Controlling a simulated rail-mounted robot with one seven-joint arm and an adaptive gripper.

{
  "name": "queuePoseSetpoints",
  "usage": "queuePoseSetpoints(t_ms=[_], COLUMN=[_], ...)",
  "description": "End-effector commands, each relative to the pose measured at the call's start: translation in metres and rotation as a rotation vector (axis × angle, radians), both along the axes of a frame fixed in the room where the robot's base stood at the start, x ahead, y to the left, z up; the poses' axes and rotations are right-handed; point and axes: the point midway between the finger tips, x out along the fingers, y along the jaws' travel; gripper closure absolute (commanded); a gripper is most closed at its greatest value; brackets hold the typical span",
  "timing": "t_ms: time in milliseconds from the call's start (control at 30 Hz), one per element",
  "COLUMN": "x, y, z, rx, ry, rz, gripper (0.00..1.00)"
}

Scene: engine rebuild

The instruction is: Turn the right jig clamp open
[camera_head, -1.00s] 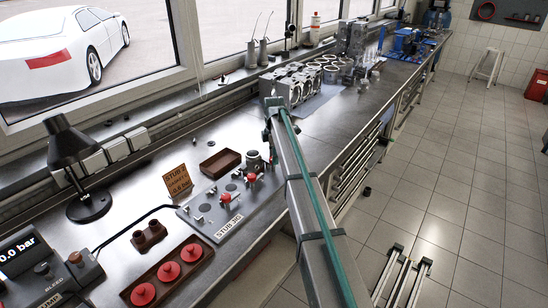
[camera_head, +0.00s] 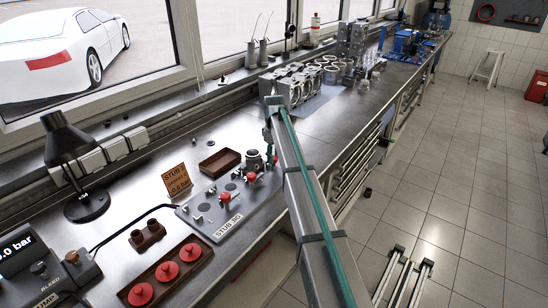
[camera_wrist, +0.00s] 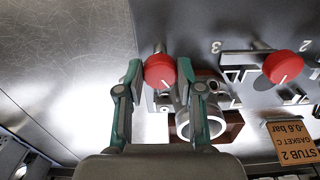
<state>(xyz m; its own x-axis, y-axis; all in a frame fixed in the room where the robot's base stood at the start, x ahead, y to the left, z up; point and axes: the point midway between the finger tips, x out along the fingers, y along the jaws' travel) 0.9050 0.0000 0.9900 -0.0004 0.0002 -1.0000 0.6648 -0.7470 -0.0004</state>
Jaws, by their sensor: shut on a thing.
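The right jig clamp's red knob (camera_wrist: 160,71) sits between the fingertips of my gripper (camera_wrist: 159,75) in the wrist view, and my gripper is shut on it. A pale pointer line on the knob runs downward in that view. In the head view this red knob (camera_head: 250,177) stands at the right end of the grey jig plate (camera_head: 204,222), with my arm just to its right. The other clamp's red knob (camera_wrist: 281,67) is to the right in the wrist view, clear of my fingers. It also shows in the head view (camera_head: 225,198).
A ring-shaped metal part (camera_wrist: 195,124) lies close beside my right finger. An orange sign (camera_head: 177,182) and an empty brown tray (camera_head: 220,162) stand behind the plate. A brown tray with red knobs (camera_head: 151,294) and a pump box (camera_head: 56,274) are at the left.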

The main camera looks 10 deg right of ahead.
Motion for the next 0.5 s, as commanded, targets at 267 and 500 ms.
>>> queuePoseSetpoints(t_ms=[267,500], x=[-0.0002,-0.0002], y=[0.0005,0.001], z=[0.0,0.0001], rx=[-0.001,-0.001], ry=[-0.001,-0.001], rz=[-0.254,-0.433], gripper=[0.98,0.98])
